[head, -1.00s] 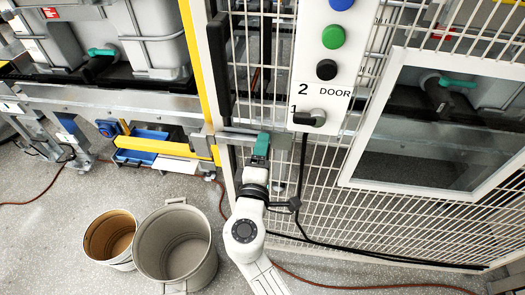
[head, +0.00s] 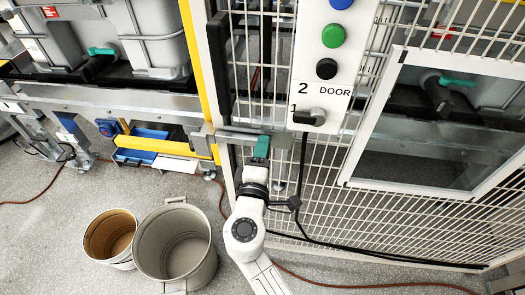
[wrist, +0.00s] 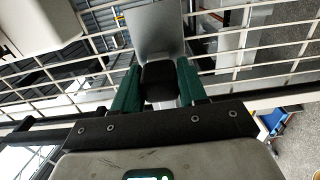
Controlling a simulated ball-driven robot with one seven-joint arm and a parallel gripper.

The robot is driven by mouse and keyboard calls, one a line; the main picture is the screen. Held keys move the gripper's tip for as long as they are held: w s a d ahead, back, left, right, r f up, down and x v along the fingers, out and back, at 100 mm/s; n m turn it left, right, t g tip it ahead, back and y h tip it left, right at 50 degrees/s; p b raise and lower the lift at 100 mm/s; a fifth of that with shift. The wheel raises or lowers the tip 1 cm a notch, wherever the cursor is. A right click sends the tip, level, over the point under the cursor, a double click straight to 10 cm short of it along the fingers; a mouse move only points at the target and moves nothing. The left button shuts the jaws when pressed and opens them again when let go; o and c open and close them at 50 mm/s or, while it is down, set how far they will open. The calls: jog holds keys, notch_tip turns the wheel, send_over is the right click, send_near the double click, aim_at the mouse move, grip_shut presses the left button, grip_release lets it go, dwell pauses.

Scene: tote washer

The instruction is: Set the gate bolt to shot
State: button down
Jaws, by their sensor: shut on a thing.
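The gate bolt (head: 240,138) is a grey metal bar set level on the mesh gate, beside the white gate post. Its left end is close to a grey bracket (head: 197,141) by the yellow post; I cannot tell how far it reaches into it. My gripper (head: 262,148) is at the right part of the bolt, its green fingers pointing up. In the wrist view my gripper (wrist: 158,82) is shut on the black bolt knob (wrist: 158,78), one finger on each side. A grey plate (wrist: 156,28) shows behind the knob. In the head view the fingers hide the knob.
A white panel with a blue, a green and a black button (head: 327,69) and a black door switch (head: 310,117) is above right. A framed window (head: 425,130) is further right.

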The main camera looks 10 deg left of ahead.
jog(key=a+b, duration=0.3)
jog(key=a, duration=0.2)
jog(key=shift+a+f, duration=0.1)
jog(key=shift+f, duration=0.05)
jog(key=shift+a, duration=0.1)
jog(key=c, duration=0.7)
grip_release()
jog(key=shift+a, duration=0.15)
jog(key=b, duration=0.1)
send_near(242, 143)
jog(key=s, duration=0.3)
jog(key=shift+s+a, duration=0.1)
jog(key=shift+s, duration=0.05)
